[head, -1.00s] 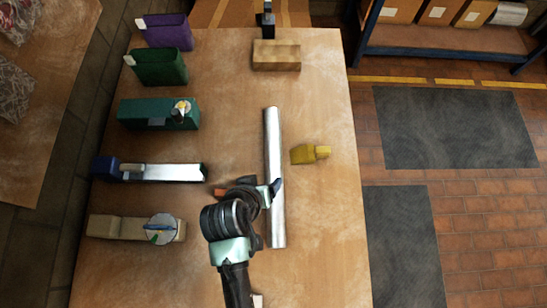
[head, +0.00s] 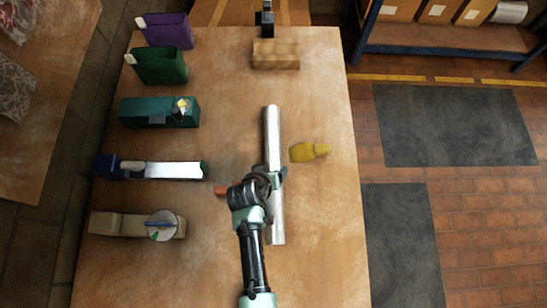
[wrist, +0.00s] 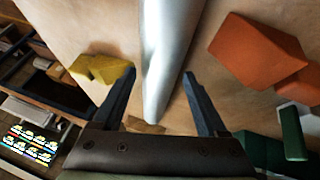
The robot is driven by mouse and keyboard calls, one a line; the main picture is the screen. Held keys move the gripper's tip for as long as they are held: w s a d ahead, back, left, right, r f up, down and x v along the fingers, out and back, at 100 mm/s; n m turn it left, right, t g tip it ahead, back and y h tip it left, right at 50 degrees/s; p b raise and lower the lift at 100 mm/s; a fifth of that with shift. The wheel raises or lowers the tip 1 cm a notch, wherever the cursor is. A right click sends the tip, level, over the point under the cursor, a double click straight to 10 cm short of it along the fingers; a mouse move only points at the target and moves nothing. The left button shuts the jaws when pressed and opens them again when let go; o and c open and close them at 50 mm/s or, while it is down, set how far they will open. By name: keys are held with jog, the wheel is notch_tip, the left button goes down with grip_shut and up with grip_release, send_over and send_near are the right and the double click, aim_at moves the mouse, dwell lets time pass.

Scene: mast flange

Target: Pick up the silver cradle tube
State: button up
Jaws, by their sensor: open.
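The silver cradle tube (head: 273,138) lies lengthwise on the wooden table in the head view, and my arm hides part of its middle. In the wrist view the silver tube (wrist: 165,52) runs down between the two fingers of my gripper (wrist: 160,88). The gripper is open, with a visible gap on each side of the tube. In the head view my gripper (head: 276,178) is over the tube's middle, and its fingers are mostly hidden by the wrist. I cannot tell how far the fingertips reach down beside the tube.
A yellow piece (head: 309,151) lies right of the tube, and an orange piece (wrist: 262,55) lies on its other side. A wooden block (head: 276,54) stands at the far end. Several fixtures, including a teal box (head: 150,112), line the left. The front right tabletop is clear.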

jog(key=shift+x, duration=0.8)
jog(key=shift+r, duration=0.1)
grip_shut()
